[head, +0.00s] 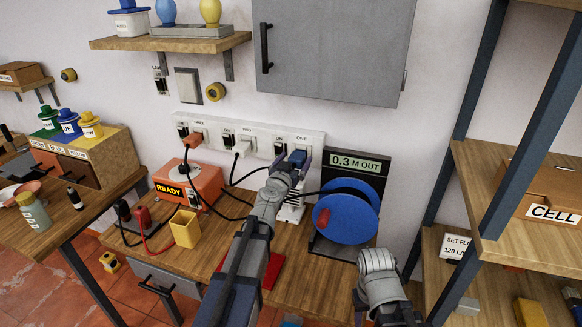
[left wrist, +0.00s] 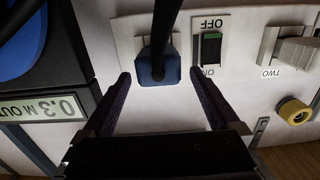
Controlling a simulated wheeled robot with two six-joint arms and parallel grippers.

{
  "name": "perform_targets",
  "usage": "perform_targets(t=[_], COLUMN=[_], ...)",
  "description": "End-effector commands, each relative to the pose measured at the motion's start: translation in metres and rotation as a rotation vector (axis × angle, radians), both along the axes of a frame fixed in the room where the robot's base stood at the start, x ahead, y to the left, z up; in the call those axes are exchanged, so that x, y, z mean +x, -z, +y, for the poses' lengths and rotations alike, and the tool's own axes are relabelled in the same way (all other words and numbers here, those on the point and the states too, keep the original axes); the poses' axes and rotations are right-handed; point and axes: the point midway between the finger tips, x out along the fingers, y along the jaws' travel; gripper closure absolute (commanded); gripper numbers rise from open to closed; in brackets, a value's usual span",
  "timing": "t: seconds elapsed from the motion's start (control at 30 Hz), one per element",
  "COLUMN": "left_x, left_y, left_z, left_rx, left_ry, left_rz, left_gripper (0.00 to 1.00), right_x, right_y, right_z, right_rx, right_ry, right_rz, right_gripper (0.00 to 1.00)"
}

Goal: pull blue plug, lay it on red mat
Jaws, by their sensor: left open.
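The blue plug (head: 297,158) sits in the right-hand socket of the white wall strip (head: 262,143). In the left wrist view the blue plug (left wrist: 157,72) lies between the fingertips of my left gripper (left wrist: 160,76), with gaps on both sides. A black cord runs from it. My left gripper (head: 288,168) is open at the plug in the head view and partly covers it. The red mat (head: 272,272) lies on the wooden bench, mostly hidden behind my left arm. My right gripper cannot be made out.
A blue cable reel (head: 348,212) with a "0.3 M OUT" display (head: 359,163) stands right of the plug. A red "READY" box (head: 190,186) and a yellow cup (head: 186,228) stand left. A switch (left wrist: 211,48) is beside the plug. A grey cabinet (head: 335,50) hangs above.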

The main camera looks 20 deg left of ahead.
Motion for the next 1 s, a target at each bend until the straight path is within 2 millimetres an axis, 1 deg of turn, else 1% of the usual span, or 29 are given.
perform_targets(t=[0.03, 0.13, 0.43, 1.0], left_x=[0.011, 0.019, 0.021, 0.021], left_y=[0.001, 0.001, 0.001, 0.001], left_z=[0.0, -0.001, -0.001, -0.001], left_rx=[0.0, 0.001, 0.001, 0.001], left_ry=[0.001, 0.001, 0.001, 0.001], left_rz=[0.0, 0.0, 0.0, 0.0], left_gripper=[0.05, 0.05, 0.05, 0.69], right_x=[0.0, 0.0, 0.0, 0.0], right_y=[0.001, 0.001, 0.001, 0.001], right_z=[0.0, 0.0, 0.0, 0.0], right_rx=[0.0, 0.0, 0.0, 0.0], right_ry=[0.0, 0.0, 0.0, 0.0], right_rz=[0.0, 0.0, 0.0, 0.0], right_gripper=[0.5, 0.5, 0.5, 0.5])
